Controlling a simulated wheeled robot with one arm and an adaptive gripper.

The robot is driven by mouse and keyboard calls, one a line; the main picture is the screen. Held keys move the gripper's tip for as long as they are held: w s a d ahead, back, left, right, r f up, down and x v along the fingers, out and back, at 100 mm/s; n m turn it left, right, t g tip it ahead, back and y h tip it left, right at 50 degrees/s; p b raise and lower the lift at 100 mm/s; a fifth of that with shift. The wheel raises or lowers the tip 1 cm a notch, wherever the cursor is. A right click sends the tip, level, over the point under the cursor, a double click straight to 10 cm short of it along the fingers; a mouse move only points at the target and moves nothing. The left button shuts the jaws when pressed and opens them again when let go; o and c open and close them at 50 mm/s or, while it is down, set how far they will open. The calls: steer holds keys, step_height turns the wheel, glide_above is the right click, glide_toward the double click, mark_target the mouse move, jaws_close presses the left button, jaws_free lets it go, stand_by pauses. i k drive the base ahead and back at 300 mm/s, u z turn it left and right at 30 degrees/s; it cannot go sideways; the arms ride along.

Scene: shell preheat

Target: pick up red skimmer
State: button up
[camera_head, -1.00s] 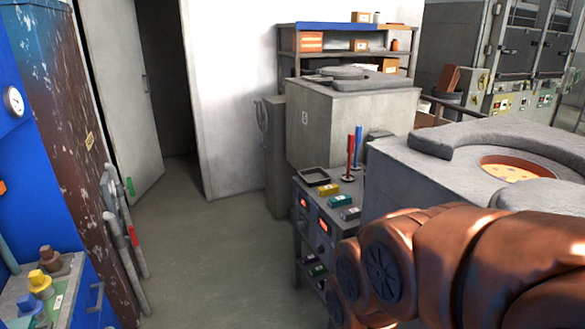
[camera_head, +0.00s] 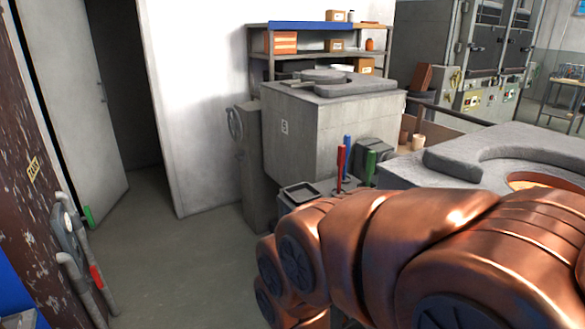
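A red upright handle, which looks like the red skimmer (camera_head: 341,165), stands on the small grey cart behind my copper-coloured arm. A blue handle (camera_head: 347,149) stands just behind it and a green one (camera_head: 370,165) to its right. Their lower ends are partly hidden by my arm. My arm fills the lower right of the picture, between the camera and the cart. My gripper cannot be made out, so its distance to the red handle cannot be told.
A black tray (camera_head: 299,194) lies on the cart's left end. A large grey block furnace (camera_head: 318,134) stands behind it, and another furnace with a round opening (camera_head: 530,180) is at right. The floor (camera_head: 180,245) at left is clear up to the open door (camera_head: 80,120).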

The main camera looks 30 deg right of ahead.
mark_target(341, 148)
steer(key=i, duration=3.75)
steer(key=z, duration=2.4)
